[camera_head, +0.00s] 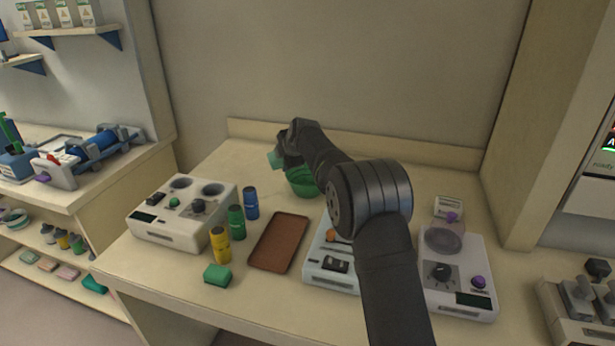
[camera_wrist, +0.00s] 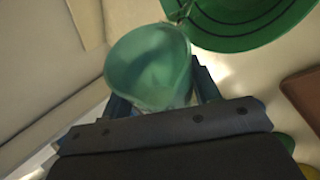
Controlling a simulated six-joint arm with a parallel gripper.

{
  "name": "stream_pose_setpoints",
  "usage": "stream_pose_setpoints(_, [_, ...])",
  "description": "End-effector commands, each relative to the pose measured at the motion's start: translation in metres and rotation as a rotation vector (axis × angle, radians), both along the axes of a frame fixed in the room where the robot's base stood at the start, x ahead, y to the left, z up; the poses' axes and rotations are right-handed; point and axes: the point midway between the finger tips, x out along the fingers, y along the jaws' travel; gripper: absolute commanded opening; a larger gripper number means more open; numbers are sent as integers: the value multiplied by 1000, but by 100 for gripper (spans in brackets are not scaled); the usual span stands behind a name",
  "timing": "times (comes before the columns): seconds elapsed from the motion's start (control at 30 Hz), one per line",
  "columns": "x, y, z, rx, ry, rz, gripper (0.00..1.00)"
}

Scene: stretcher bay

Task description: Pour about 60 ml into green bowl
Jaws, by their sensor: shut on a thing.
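The green bowl (camera_head: 303,184) stands on the table near the back, partly hidden behind my arm. In the wrist view the bowl (camera_wrist: 243,36) shows at the top right, with dark lines around its inside. My gripper (camera_head: 284,150) is shut on a green translucent cup (camera_head: 274,159), beside and above the bowl. In the wrist view the cup (camera_wrist: 150,68) sits between the fingers of my gripper (camera_wrist: 163,100), its mouth facing the camera and its lip close to the bowl's rim. The cup looks tilted towards the bowl. A thin streak shows between lip and bowl; I cannot tell its nature clearly.
A brown tray (camera_head: 279,242) lies in the table's middle. Blue (camera_head: 251,203), green (camera_head: 236,222) and yellow (camera_head: 220,245) bottles stand left of it, near a white device (camera_head: 181,212). A green block (camera_head: 217,275) lies in front. Another white device (camera_head: 458,272) stands right.

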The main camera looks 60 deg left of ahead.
Motion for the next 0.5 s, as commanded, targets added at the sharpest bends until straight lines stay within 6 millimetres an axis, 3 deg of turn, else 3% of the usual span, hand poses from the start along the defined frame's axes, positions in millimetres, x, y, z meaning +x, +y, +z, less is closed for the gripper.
stream_pose_setpoints(0.5, [7,-2,-2,15,49,-1,30])
